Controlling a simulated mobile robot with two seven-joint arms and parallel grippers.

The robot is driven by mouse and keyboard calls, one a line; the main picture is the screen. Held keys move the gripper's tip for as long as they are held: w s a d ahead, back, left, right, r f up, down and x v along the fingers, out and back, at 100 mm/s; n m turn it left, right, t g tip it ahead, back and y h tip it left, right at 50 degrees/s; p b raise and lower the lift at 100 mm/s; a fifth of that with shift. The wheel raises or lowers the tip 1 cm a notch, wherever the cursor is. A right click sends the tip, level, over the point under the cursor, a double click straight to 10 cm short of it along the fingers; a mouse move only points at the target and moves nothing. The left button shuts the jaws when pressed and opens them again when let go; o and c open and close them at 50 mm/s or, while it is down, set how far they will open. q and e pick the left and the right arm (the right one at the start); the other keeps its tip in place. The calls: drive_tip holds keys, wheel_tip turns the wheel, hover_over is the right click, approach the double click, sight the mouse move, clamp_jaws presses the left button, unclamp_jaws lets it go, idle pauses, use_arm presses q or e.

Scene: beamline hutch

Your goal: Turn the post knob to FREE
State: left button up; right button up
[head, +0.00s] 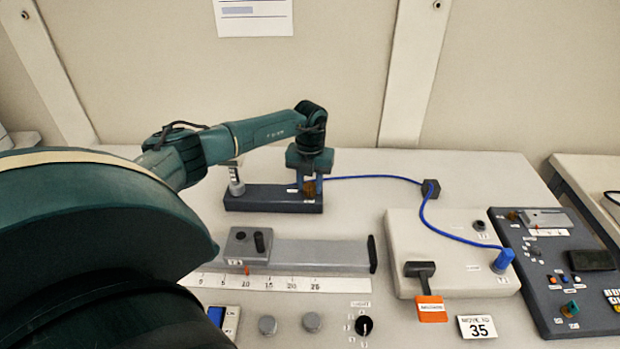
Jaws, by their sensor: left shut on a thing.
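A dark block (245,198) lies at the back of the table, with a grey post (236,180) standing on its left end. My left gripper (309,188) points down at the block's right end. It is shut on a small brownish knob (310,187), which I take to be the post knob. The fingers partly hide the knob, and its pointer and the small label beside it are too small to read. My right gripper is not in view.
In front lies a grey rail with a carriage (247,246) and a ruler strip (290,283). A dark control panel (545,300) is at right.

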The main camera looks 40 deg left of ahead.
sight(310, 184)
use_arm(q)
drive_tip(key=o, duration=0.7)
drive_tip(key=shift+c, duration=0.2)
drive_tip(key=o, duration=0.3)
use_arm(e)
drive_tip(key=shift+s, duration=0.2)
use_arm(q)
wheel_tip(310, 184, up, 13)
drive_tip(key=shift+r+b, duration=0.15)
drive_tip(key=shift+b, duration=0.55)
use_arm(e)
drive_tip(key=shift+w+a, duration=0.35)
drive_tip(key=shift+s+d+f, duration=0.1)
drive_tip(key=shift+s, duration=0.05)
